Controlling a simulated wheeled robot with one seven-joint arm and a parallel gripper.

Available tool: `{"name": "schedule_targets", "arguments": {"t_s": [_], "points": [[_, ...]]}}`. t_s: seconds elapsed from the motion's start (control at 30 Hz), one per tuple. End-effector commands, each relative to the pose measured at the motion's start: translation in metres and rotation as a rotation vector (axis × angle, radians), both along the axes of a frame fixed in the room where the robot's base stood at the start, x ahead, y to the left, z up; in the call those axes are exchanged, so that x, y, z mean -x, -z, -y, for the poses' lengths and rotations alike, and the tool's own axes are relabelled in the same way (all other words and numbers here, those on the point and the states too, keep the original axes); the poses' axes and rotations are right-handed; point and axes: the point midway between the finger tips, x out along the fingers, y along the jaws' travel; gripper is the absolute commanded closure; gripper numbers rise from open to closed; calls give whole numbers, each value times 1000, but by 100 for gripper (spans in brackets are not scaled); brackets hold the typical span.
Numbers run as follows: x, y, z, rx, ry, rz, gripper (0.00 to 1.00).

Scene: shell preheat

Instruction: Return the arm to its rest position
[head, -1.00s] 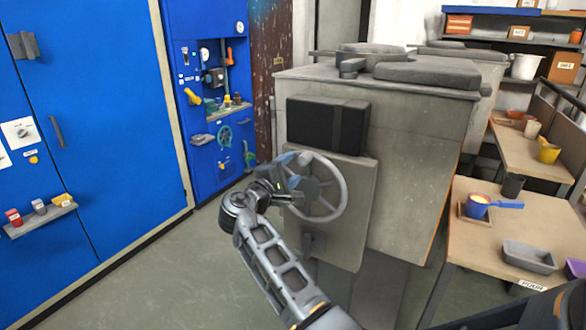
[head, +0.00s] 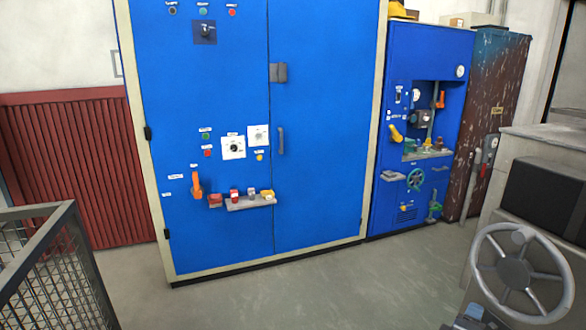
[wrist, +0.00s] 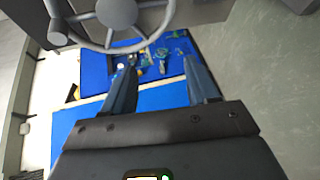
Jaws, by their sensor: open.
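My gripper (wrist: 165,88) shows in the wrist view with its two fingers spread apart and nothing between them. Beyond the fingers lie the blue panels and the floor. The grey handwheel (wrist: 118,14) is at the top of the wrist view, past the fingertips and apart from them. In the head view the handwheel (head: 517,275) is at the lower right on the grey machine. A dark part of my arm shows at the bottom edge beside it; the gripper's fingers are not clear there.
A tall blue cabinet (head: 318,130) with knobs, an orange lever (head: 197,187) and a small shelf (head: 250,202) stands in the middle. A blue valve panel (head: 455,50) is to its right. A mesh cage (head: 60,285) is at lower left. The floor (head: 290,300) between is clear.

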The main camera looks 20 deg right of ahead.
Motion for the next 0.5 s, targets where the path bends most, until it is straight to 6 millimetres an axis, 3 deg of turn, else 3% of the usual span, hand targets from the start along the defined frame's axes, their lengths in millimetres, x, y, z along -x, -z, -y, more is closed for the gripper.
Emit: {"name": "schedule_targets", "arguments": {"t_s": [0.1, 0.23, 0.37, 0.5], "points": [[34, 34, -39, -120, -115, 44, 42], [71, 57, -82, -265, -225, 108, 42], [113, 67, -122, -419, -314, 177, 42], [159, 65, -163, -592, -389, 260, 42]]}}
